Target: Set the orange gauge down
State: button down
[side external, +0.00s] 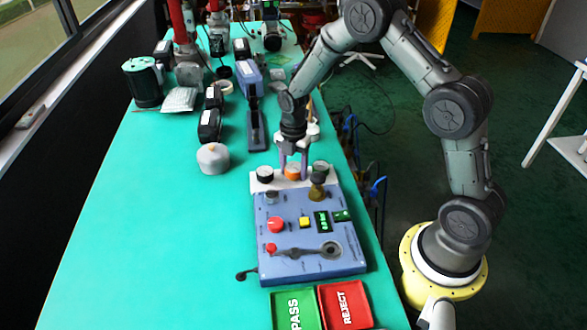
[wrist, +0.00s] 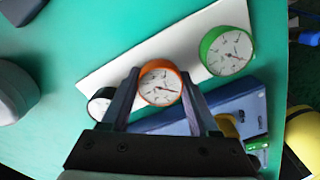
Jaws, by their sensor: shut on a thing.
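The orange gauge (wrist: 160,84) has a white dial face and sits between the two fingers of my gripper (wrist: 160,92) in the wrist view. In the side view the orange gauge (side external: 292,172) is at the white strip (side external: 257,184) behind the blue panel, with my gripper (side external: 293,160) shut on it from above. I cannot tell whether its underside touches the strip. A black-rimmed gauge (side external: 265,174) stands to its left and a green-rimmed gauge (side external: 320,168) to its right. In the wrist view a finger partly hides the black gauge (wrist: 97,105), while the green gauge (wrist: 228,52) shows fully.
The blue control panel (side external: 290,210) with knobs, buttons and a lever lies in front of the strip. Green PASS (side external: 295,309) and red REJECT (side external: 345,305) trays are at the near edge. A grey round container (side external: 213,158) stands left.

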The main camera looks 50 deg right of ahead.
jog(key=shift+f, duration=0.2)
jog(key=shift+c, duration=0.7)
grip_release()
jog(key=shift+r, duration=0.15)
notch_tip(320, 180, up, 11)
notch_tip(320, 180, up, 9)
jog(key=m+t, duration=0.1)
jog(key=m, duration=0.4)
send_over(293, 167)
jog(key=s+a, duration=0.2)
jog(key=s, duration=0.3)
jog(key=s+a+r+m+t, duration=0.2)
jog(key=s+r+m, duration=0.1)
jog(key=s+m, duration=0.4)
jog(key=s+a+r+m+t, duration=0.2)
jog(key=s+m, duration=0.6)
jog(key=s, duration=0.6)
jog(key=shift+s+a+r+t, duration=0.25)
jog(key=shift+a+r+t, duration=0.05)
jog(key=shift+r, duration=0.6)
